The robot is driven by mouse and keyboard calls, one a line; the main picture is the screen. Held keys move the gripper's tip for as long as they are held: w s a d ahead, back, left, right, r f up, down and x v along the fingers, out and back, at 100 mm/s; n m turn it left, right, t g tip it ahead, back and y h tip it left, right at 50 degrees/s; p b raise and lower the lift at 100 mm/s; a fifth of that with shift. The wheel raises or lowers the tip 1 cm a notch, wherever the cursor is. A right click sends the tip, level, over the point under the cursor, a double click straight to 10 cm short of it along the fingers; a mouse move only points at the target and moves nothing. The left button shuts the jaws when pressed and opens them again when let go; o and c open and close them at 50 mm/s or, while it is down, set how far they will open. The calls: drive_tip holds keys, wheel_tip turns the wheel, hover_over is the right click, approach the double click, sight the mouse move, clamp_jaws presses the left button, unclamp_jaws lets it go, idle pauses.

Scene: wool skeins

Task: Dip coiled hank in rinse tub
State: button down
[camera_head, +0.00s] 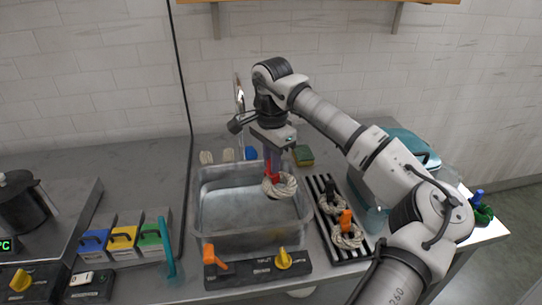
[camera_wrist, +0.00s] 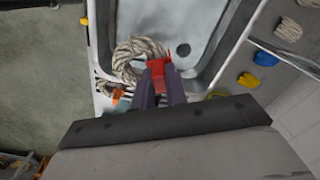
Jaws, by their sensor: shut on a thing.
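A cream coiled hank (camera_head: 279,188) with a red tag (camera_head: 268,172) hangs from my gripper (camera_head: 274,166). My gripper is shut on the red tag, which also shows between the fingers in the wrist view (camera_wrist: 160,72). The hank (camera_wrist: 136,50) is over the right part of the metal rinse tub (camera_head: 206,240). In the wrist view the tub's grey floor (camera_wrist: 190,22) and a dark drain spot show beyond it. The hank's height against the tub's rim and any contact with the water are hard to tell.
A panel (camera_head: 258,268) with orange and yellow handles lies in front. A faucet (camera_head: 240,95) stands behind.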

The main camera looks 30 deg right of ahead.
drive_tip(key=shift+f+b, duration=3.3)
drive_tip(key=shift+f, duration=3.25)
drive_tip(key=shift+a+f, duration=0.1)
drive_tip(key=shift+a, duration=0.05)
drive_tip(key=shift+s+a+f+b, duration=0.1)
drive_tip(key=shift+a+f+b, duration=0.2)
drive_tip(key=shift+a+b, duration=0.3)
drive_tip(key=shift+d+r, duration=0.1)
drive_tip(key=shift+d, duration=0.05)
drive_tip(key=shift+d+r, duration=0.35)
drive_tip(key=shift+d, duration=0.25)
